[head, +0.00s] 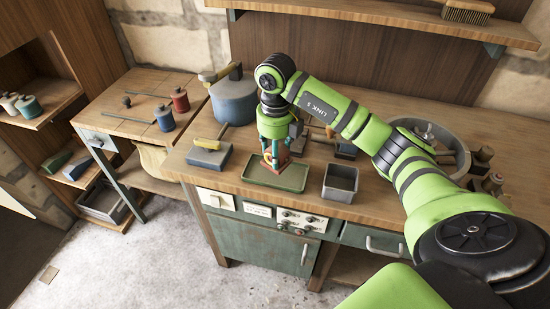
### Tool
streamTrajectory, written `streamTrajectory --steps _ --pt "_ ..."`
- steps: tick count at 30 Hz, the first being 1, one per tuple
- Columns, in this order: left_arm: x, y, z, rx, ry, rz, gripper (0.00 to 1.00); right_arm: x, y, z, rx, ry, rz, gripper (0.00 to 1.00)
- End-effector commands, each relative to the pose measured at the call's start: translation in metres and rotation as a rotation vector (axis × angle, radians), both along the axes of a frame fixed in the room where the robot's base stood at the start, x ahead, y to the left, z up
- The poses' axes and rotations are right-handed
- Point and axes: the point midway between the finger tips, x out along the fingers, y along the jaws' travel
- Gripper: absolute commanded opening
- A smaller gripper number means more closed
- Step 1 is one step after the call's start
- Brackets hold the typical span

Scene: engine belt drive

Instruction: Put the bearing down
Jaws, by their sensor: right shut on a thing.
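My right gripper (272,162) reaches down from the green arm over a shallow green tray (262,182) on the wooden workbench. It is shut on the bearing, which is too small and too covered by the fingers to make out clearly. Red and teal parts show around the fingertips, just above or at the tray; I cannot tell whether the bearing touches the tray floor. My left gripper is out of view.
A grey open box (340,181) stands right of the tray, and a blue-grey block (209,156) with a yellow-handled tool lies to its left. A blue pot (234,99) stands behind. A round grey basin (440,138) sits at right, partly behind my arm.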

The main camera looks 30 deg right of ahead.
Motion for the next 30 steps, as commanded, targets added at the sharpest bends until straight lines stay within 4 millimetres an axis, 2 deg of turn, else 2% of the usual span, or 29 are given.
streamTrajectory --steps 2,11,23,24,25,30 --pt "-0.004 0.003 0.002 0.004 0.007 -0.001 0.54 0.003 0.001 -0.003 0.000 0.000 0.000 0.00" --pt "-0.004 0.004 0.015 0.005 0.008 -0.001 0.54 0.002 0.001 -0.039 0.000 0.000 0.000 0.00" --pt "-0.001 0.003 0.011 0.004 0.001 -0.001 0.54 0.003 0.001 -0.046 -0.001 -0.002 0.000 0.00" --pt "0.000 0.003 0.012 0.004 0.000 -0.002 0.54 0.002 0.001 -0.045 -0.001 0.000 0.000 0.65" --pt "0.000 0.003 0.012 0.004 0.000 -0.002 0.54 0.002 0.001 -0.045 -0.001 0.000 0.000 0.72" --pt "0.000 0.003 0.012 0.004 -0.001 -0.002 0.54 0.002 0.001 -0.045 -0.001 0.000 0.000 0.72"
